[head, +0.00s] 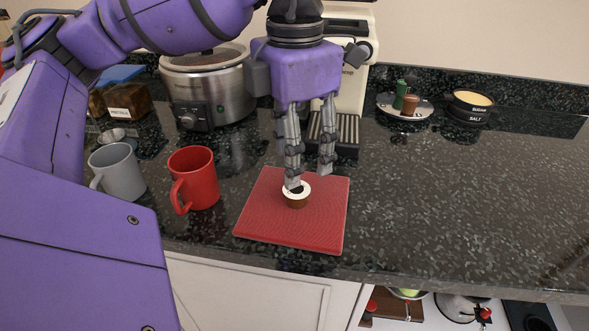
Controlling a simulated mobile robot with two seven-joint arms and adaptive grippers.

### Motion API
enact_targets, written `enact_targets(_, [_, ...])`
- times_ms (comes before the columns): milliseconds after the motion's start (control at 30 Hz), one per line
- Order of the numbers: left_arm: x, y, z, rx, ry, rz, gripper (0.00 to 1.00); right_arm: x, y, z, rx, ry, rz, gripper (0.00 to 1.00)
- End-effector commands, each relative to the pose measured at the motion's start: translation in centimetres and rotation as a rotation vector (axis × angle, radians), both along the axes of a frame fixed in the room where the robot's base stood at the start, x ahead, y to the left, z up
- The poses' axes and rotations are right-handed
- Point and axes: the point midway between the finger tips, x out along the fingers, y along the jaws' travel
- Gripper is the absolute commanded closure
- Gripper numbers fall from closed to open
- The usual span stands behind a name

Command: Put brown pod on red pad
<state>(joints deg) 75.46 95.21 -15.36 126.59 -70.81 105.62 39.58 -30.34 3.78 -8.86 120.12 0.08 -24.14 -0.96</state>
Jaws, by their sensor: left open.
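A brown pod (297,202) with a pale rim sits upright on the red pad (263,222), near the pad's middle. My left gripper (309,177) points down just above it, with its two fingers apart. The left fingertip overlaps the pod's top in the picture, and I cannot tell whether it touches. The right fingertip is clear of the pod, behind and to its right. A second brown pod (410,104) is on a small plate (424,109) at the back, beside a green pod (400,95). My right gripper is not in view.
A red mug (197,178) and a grey mug (118,172) stand left of the pad. A slow cooker (208,85) and a coffee machine (350,75) are behind. A salt pot (469,106) is at the back right. The counter at right is clear.

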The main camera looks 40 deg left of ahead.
Motion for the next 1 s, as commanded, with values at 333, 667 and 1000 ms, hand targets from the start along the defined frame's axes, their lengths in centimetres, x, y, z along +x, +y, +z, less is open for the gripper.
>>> enact_targets(333, [0.0,0.0,5.9,-0.002,-0.003,-0.001,0.51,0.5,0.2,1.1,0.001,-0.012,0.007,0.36])
enact_targets(667, [0.0,0.0,6.3,0.0,0.001,0.0,0.51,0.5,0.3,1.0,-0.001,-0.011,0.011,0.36])
enact_targets(1000, [0.0,0.0,6.2,0.0,0.001,0.0,0.51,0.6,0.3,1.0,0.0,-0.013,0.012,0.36])
